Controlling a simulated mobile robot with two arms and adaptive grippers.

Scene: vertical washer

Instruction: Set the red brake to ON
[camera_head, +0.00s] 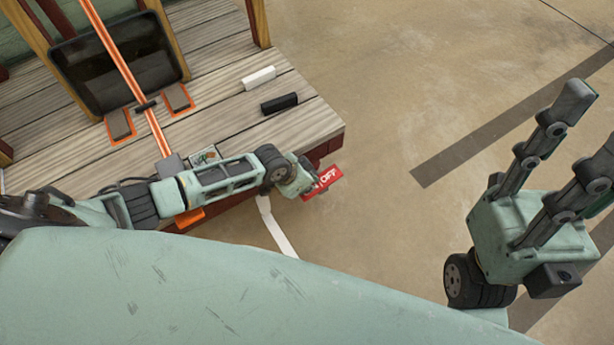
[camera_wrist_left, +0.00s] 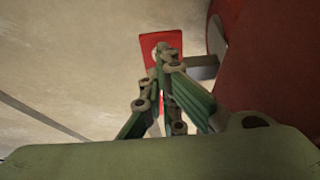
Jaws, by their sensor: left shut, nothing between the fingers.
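I cannot tell whether the fingertips touch the plate. A short grey bar (camera_wrist_left: 204,67) runs right of the fingertips. My right gripper (camera_head: 590,128) is raised at the right, its fingers apart and empty.
The wooden platform (camera_head: 310,118) carries a white block (camera_head: 258,77), a black block (camera_head: 279,103), a black tray (camera_head: 150,72) and an orange bar (camera_head: 122,68). A dark red surface (camera_wrist_left: 275,75) stands close right in the wrist view. Open floor (camera_head: 400,80) lies right of the platform.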

